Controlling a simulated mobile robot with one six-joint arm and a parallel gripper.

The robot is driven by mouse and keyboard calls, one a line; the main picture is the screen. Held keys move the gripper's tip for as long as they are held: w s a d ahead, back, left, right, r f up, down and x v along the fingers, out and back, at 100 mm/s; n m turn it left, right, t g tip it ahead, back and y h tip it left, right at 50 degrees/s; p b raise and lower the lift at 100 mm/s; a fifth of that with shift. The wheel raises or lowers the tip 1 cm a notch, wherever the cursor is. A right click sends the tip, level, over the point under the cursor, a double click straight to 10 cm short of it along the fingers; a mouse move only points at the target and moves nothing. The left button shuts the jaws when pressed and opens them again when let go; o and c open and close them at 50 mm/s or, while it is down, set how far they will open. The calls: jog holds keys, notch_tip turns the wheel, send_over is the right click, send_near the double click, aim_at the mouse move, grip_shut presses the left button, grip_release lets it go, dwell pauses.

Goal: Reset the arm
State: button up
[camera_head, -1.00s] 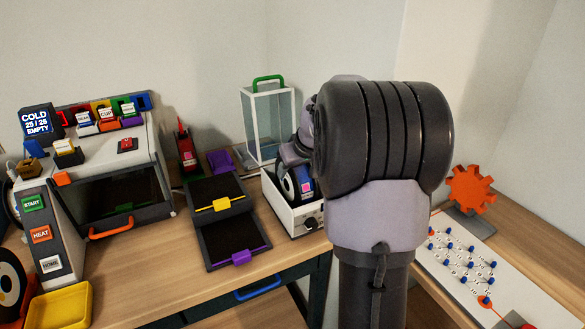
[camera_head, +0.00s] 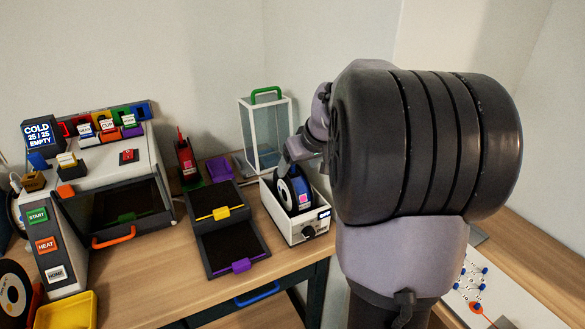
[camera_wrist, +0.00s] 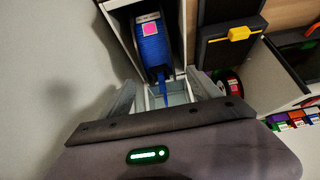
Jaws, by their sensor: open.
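My arm (camera_head: 420,150) is raised and fills the right-middle of the head view, hiding much of what lies behind it. My gripper (camera_wrist: 165,92) shows in the wrist view with its two pale fingers spread apart, open and with nothing held between them. A blue filament spool (camera_wrist: 152,48) with a pink label stands in a white box beyond the fingers. In the head view the spool (camera_head: 293,190) sits in the white box (camera_head: 285,226), with the end of my arm just above and to the right of it. The fingertips are not clear in the head view.
A printer (camera_head: 120,190) with an orange handle stands on the left. Two dark trays (camera_head: 228,245) lie mid-table. A clear case (camera_head: 268,135) with a green handle stands at the back. A yellow bin (camera_head: 68,310) is at front left. A white board with blue-tipped pegs (camera_head: 475,278) lies right.

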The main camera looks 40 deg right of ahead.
jog(key=p+v, duration=0.2)
jog(key=v, duration=0.6)
jog(key=s+a+r+y, duration=0.1)
jog(key=s+a+r, duration=0.1)
jog(key=a, duration=1.3)
jog(key=s+a+f+m+y, duration=0.1)
jog(key=s+a+f, duration=0.1)
jog(key=s+a, duration=0.5)
jog(key=s+a+f+y, duration=0.1)
jog(key=s+a+f, duration=0.2)
jog(key=s+a, duration=0.5)
jog(key=a, duration=0.3)
jog(key=shift+m+g, duration=0.3)
jog(key=shift+m, duration=0.1)
jog(key=shift+c, duration=0.2)
